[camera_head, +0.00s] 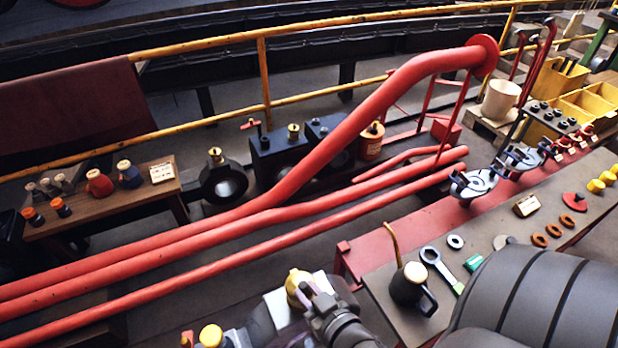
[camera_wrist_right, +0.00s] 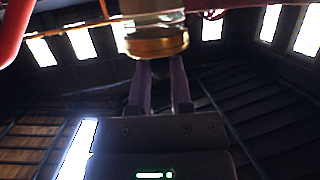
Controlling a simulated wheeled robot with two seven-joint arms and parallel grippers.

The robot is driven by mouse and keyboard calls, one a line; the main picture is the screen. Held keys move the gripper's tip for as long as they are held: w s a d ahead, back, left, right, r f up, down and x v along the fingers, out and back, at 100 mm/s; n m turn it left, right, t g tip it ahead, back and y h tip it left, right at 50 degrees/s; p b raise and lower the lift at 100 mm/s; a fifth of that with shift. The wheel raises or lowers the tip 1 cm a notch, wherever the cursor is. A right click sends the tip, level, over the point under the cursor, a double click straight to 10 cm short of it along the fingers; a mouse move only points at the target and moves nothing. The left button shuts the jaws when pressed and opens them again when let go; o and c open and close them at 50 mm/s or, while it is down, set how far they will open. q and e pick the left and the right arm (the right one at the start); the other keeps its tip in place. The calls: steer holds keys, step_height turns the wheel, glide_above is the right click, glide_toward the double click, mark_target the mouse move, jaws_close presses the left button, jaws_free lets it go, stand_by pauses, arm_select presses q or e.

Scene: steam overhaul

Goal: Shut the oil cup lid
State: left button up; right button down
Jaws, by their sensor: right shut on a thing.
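A brass oil cup (camera_head: 297,284) stands near the bottom centre of the head view, with a rounded top. My right gripper (camera_head: 308,292) is at its right side and partly covers it. In the right wrist view a glass and brass cup (camera_wrist_right: 152,42) is close in front of the fingers (camera_wrist_right: 160,72). The fingers are close together, with a small dark part between the tips at the brass ring. The gripper is shut on that part; the lid's angle cannot be told. My left gripper is not in view.
Long red pipes (camera_head: 265,215) run just behind the cup. A second brass-topped cup (camera_head: 210,336) is at the bottom left. A grey bench (camera_head: 480,275) on the right carries a black oil can (camera_head: 409,286), a spanner (camera_head: 440,266) and rings.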

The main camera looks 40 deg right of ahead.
steer(key=c, duration=0.5)
jaws_free()
steer(key=shift+c, duration=0.2)
steer(key=shift+s+r, duration=0.15)
steer(key=shift+s, duration=0.05)
steer(key=p+v, duration=0.1)
steer(key=v, duration=0.8)
steer(key=shift+s+p, duration=0.2)
steer(key=shift+p, duration=0.2)
steer(key=shift+r, duration=0.1)
